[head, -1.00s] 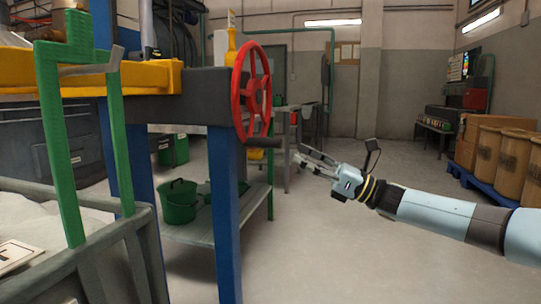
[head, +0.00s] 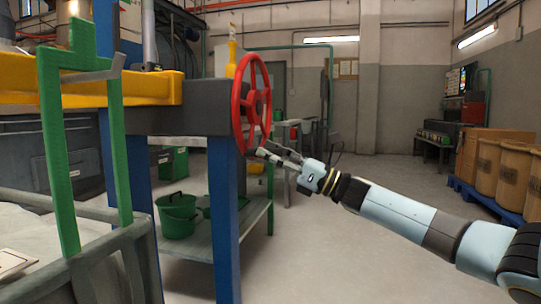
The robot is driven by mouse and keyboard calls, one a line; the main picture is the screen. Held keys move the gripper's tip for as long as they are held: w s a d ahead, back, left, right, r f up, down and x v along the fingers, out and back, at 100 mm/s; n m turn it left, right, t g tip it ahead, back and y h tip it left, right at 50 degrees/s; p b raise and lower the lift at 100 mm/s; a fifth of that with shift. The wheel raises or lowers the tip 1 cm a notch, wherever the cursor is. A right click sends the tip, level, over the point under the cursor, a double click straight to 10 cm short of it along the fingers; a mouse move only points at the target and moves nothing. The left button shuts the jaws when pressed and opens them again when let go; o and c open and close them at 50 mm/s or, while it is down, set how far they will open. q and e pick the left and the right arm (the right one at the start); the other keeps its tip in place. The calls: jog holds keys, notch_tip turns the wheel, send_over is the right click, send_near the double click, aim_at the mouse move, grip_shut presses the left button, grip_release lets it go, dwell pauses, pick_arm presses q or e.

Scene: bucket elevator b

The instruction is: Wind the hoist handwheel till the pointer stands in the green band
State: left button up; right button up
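The red handwheel (head: 238,124) stands upright, seen nearly edge-on, on the right end of a dark grey beam (head: 205,104). Its dark crank handle is low on the wheel and is largely covered by my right gripper. My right gripper (head: 266,152) is at the wheel's lower right edge, its two fingers pointing left and apart at the tips. I cannot tell whether they touch the handle. A slim yellow part (head: 232,56) stands in front of a pale plate behind the wheel. I cannot make out the pointer or a green band. My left gripper is not in view.
A blue post (head: 224,220) holds up the beam. A green frame (head: 60,165) and grey bin (head: 130,245) fill the left front. A green bucket (head: 178,216) sits on a low shelf. Tan drums (head: 487,165) stand far right. The floor between is clear.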

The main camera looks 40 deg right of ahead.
grip_shut()
jog(key=shift+d+r+h, duration=0.1)
jog(key=shift+h, duration=0.2)
